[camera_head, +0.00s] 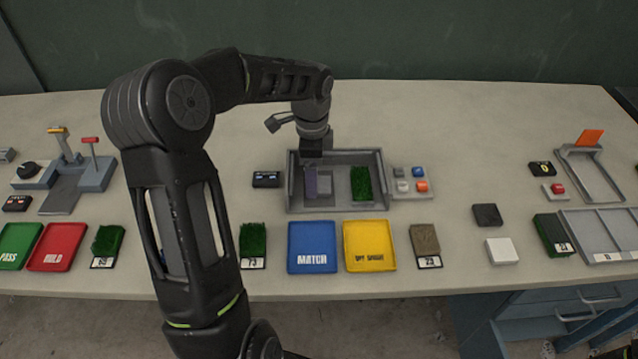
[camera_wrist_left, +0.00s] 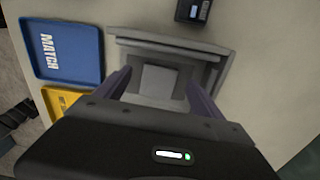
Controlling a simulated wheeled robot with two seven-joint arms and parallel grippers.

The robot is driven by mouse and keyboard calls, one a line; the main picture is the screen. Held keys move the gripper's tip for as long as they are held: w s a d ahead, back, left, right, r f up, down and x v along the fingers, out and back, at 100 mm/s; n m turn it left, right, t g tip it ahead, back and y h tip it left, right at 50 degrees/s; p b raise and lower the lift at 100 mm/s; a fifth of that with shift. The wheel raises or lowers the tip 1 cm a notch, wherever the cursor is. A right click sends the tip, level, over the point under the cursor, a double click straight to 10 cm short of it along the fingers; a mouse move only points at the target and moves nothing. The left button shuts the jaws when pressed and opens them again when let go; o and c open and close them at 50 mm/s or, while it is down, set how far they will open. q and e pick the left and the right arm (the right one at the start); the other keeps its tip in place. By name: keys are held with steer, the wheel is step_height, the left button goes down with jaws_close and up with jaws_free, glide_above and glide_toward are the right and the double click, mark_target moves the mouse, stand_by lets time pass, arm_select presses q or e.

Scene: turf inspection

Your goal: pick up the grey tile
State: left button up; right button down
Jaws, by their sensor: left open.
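The grey tile (camera_head: 325,184) is a flat, light grey square in the left part of a grey two-bay tray (camera_head: 334,207). In the left wrist view the tile (camera_wrist_left: 166,80) lies in its recess between my fingers. My left gripper (camera_head: 312,180) points down over the left bay, partly covering the tile in the head view. In the left wrist view its fingers (camera_wrist_left: 160,94) are apart, with nothing held. I cannot tell how high the fingertips are above the tile. My right gripper is in neither view.
A green turf piece (camera_head: 361,184) fills the tray's right bay. A button panel (camera_head: 411,182) stands to its right, a small display (camera_head: 266,180) to its left. Blue MATCH (camera_head: 312,247) and yellow (camera_head: 369,246) trays lie in front. The table behind is clear.

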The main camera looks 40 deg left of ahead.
arm_select(q)
step_height(320, 180, down, 2)
steer(key=shift+f, duration=0.15)
steer(key=shift+c, duration=0.4)
steer(key=c, duration=1.5)
steer(key=shift+o, duration=0.2)
step_height(320, 180, up, 10)
steer(key=shift+b, duration=0.45)
stand_by(0.3)
